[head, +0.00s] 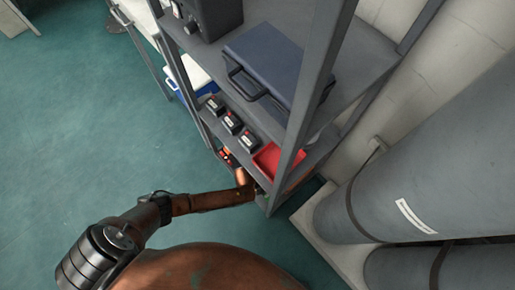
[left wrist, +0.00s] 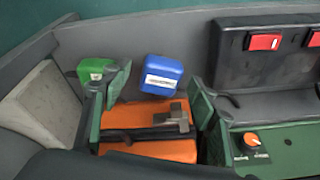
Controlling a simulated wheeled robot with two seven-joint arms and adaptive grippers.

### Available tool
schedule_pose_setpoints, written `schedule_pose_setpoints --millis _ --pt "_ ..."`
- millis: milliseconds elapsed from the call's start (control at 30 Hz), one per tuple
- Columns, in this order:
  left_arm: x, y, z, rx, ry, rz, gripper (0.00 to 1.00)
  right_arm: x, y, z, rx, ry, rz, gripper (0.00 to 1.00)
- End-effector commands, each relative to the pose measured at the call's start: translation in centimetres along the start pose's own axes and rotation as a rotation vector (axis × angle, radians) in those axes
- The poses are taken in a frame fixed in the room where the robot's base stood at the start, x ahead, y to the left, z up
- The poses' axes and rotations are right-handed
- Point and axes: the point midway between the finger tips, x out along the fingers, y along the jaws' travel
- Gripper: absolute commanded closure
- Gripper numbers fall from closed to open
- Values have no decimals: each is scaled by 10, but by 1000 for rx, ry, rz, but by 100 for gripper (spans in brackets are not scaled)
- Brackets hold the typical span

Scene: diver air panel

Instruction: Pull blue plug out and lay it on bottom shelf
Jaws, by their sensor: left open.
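The blue plug (left wrist: 162,75), a rounded block with a white label, shows in the left wrist view, just beyond my left gripper (left wrist: 160,93). It looks to lie on a grey surface; I cannot tell whether it is seated in anything. An orange block (left wrist: 150,117) with a black bar shows between and below the fingers; contact is unclear. In the head view, an arm from the left ends at the lower part of the grey shelf rack (head: 300,110). I cannot make out the right gripper's fingers.
A green block (left wrist: 95,70) sits left of the blue plug. A dark panel with red switches (left wrist: 264,42) and a green box with an orange knob (left wrist: 251,140) are at right. The rack holds a blue case (head: 272,62) and red tray (head: 278,160). Grey cylinders (head: 425,130) stand right.

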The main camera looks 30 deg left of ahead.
Motion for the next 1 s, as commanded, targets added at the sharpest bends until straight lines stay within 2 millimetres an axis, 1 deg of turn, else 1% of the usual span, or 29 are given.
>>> schedule_pose_setpoints --millis 167,267,500,633,800,1000 --pt "-6 0 0 0 2 0 46 -1 0 0 -1 0 0 100" --pt "-17 0 0 0 2 1 46 -1 0 0 0 0 0 100" --pt "-53 0 0 1 1 0 46 0 0 0 0 0 0 100" --pt "-67 0 0 0 1 0 46 0 0 0 0 0 0 100" --pt "-75 0 0 0 0 0 46 0 0 0 0 0 0 100" --pt "-75 0 0 0 -1 0 46 0 0 0 0 2 -1 100"
